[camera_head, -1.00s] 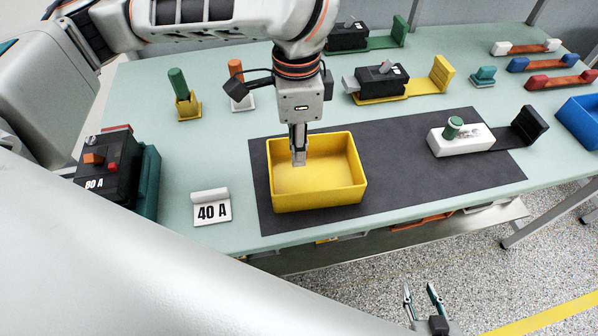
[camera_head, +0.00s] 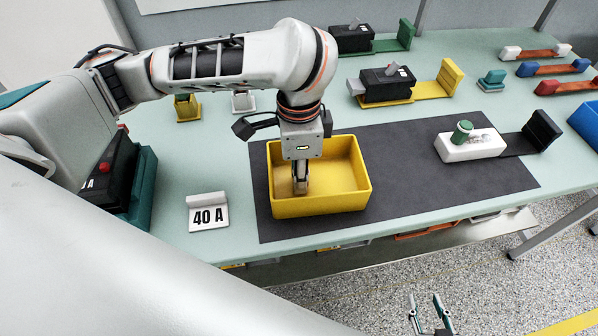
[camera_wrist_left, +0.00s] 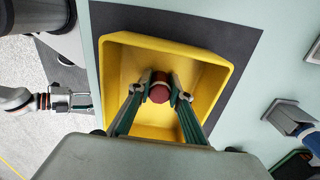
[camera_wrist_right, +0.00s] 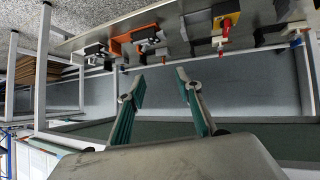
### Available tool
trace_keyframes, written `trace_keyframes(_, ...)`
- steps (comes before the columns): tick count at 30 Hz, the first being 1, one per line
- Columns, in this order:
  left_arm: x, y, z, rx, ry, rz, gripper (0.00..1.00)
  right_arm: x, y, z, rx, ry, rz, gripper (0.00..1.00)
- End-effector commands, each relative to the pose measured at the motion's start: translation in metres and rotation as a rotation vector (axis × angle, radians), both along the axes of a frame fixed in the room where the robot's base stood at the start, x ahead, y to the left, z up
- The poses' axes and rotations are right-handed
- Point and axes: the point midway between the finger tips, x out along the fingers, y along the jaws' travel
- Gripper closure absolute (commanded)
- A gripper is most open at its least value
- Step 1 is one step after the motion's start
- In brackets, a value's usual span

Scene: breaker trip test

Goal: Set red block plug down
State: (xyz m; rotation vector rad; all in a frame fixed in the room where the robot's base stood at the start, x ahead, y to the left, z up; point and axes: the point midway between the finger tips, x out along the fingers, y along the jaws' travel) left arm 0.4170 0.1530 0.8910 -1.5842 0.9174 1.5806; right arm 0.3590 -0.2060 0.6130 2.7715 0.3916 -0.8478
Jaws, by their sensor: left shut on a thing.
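The red block plug (camera_wrist_left: 159,91) shows as a round dark red end between the fingers in the left wrist view. My left gripper (camera_head: 300,188) points down inside the yellow bin (camera_head: 345,201) and is shut on the plug. In the left wrist view its fingertips (camera_wrist_left: 160,95) touch the plug from both sides, with yellow bin walls all around. Whether the plug touches the bin floor I cannot tell. The plug is mostly hidden in the head view. My right gripper (camera_wrist_right: 155,88) is open and empty, low in front of the table.
The bin stands on a dark mat (camera_head: 440,190). A "40 A" sign (camera_head: 208,213) is left of it. A white block with a green knob (camera_head: 468,143) sits right on the mat. Black breakers (camera_head: 386,85) stand behind. The mat between bin and white block is clear.

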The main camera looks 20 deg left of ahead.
Motion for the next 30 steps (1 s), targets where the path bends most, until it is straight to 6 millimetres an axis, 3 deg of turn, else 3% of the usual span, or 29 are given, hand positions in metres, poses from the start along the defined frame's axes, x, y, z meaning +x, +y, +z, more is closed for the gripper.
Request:
trace_keyframes(1, 0.000, 0.000, 0.000, 0.001, 0.001, 0.001, 0.78, 0.001, 0.000, 0.002, 0.001, -0.002, 0.000, 0.66)
trace_keyframes(3, 0.000, 0.000, -0.001, 0.001, 0.000, 0.000, 0.64, 0.000, 0.000, 0.001, 0.002, -0.002, -0.001, 0.66)
trace_keyframes(16, 0.001, 0.000, 0.002, 0.001, -0.002, -0.002, 0.64, -0.004, 0.001, -0.008, 0.001, 0.012, 0.002, 0.66)
trace_keyframes(24, 0.002, 0.001, 0.053, 0.003, -0.011, 0.001, 0.64, 0.003, 0.004, 0.020, 0.019, -0.009, -0.001, 0.66)
trace_keyframes(30, 0.001, 0.001, 0.090, 0.003, -0.007, 0.001, 0.64, -0.002, 0.006, 0.029, 0.020, 0.000, 0.001, 0.66)
